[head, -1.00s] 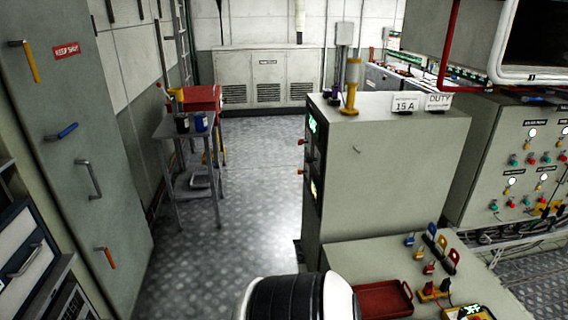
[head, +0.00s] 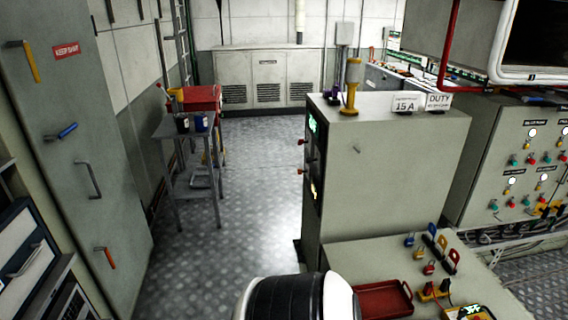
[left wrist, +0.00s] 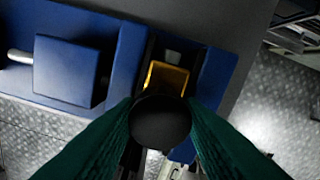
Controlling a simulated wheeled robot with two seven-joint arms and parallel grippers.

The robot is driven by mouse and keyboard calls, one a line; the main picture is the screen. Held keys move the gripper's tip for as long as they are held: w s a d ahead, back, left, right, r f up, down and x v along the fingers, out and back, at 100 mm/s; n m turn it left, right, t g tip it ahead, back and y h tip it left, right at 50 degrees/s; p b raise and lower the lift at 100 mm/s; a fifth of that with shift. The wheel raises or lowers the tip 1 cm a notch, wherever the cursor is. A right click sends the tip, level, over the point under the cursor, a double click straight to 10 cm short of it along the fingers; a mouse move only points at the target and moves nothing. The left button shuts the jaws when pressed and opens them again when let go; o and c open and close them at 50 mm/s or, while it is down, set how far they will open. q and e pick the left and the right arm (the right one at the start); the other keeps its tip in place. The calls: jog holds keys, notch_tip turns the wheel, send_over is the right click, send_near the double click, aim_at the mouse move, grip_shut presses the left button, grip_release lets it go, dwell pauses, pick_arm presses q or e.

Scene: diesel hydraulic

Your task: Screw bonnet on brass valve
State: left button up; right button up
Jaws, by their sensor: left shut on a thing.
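In the left wrist view, my left gripper (left wrist: 160,112) has its two dark green fingers shut on a dark round piece (left wrist: 160,124), which I take to be the bonnet. Just beyond it is a yellow, brass-coloured block (left wrist: 165,76), apparently the valve body, set in a gap of a blue vise (left wrist: 75,70). The round piece overlaps the near edge of the yellow block in the picture. I cannot tell whether the two touch or are threaded together. My right gripper is in neither view.
In the head view, a grey cabinet (head: 390,180) stands at centre right. A red tray (head: 384,299) and several small coloured padlocks lie on the lower top before it. A grey work table (head: 185,160) with a red box stands at left. The patterned floor (head: 255,190) between is clear.

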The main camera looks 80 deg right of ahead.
pick_arm(q)
jog(key=m, duration=1.2)
jog(key=o, duration=0.7)
jog(key=shift+o, duration=0.2)
